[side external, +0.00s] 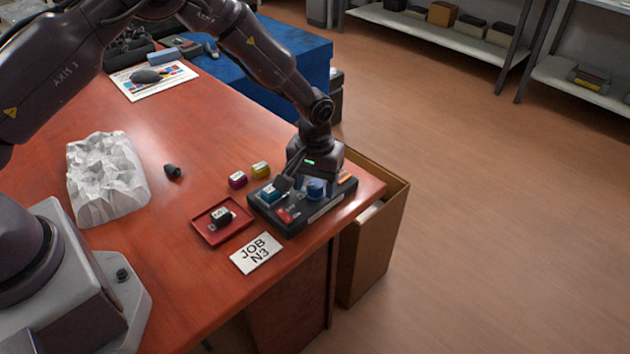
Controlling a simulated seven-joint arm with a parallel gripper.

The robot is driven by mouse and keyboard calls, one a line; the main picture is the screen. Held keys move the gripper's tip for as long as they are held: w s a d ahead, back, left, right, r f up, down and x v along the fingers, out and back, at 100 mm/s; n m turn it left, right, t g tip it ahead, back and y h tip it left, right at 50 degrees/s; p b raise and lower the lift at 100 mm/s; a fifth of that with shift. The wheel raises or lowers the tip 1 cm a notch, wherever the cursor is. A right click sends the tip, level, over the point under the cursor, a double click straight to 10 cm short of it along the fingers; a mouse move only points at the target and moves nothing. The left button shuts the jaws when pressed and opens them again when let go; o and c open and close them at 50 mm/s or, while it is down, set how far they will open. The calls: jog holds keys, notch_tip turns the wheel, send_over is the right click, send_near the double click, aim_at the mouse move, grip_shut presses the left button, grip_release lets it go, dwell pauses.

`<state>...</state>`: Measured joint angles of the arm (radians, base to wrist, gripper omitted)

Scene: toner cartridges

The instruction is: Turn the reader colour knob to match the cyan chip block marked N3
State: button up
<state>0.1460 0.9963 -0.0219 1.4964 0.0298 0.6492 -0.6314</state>
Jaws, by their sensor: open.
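The black reader (290,217) sits near the right edge of the red table. A cyan block (269,193) stands on its left part; its marking is too small to read. A blue round knob (316,188) shows on the reader, under my gripper (307,182). My gripper is open and points down close over the knob. Whether the fingers touch the knob is hidden. A white card (257,253) reading "JOB N3" lies in front of the reader.
A red tray (207,230) holds a black block (221,217). Magenta (237,180) and yellow (260,170) blocks stand behind it. Crumpled white paper (107,178) and a small dark piece (173,171) lie left. A cardboard box (377,240) stands beyond the table's right edge.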

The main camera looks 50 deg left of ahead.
jog(key=c, duration=0.9)
jog(key=shift+c, duration=0.2)
jog(key=shift+m, duration=0.3)
jog(key=m, duration=0.3)
jog(key=shift+m, duration=2.1)
jog(key=o, duration=0.9)
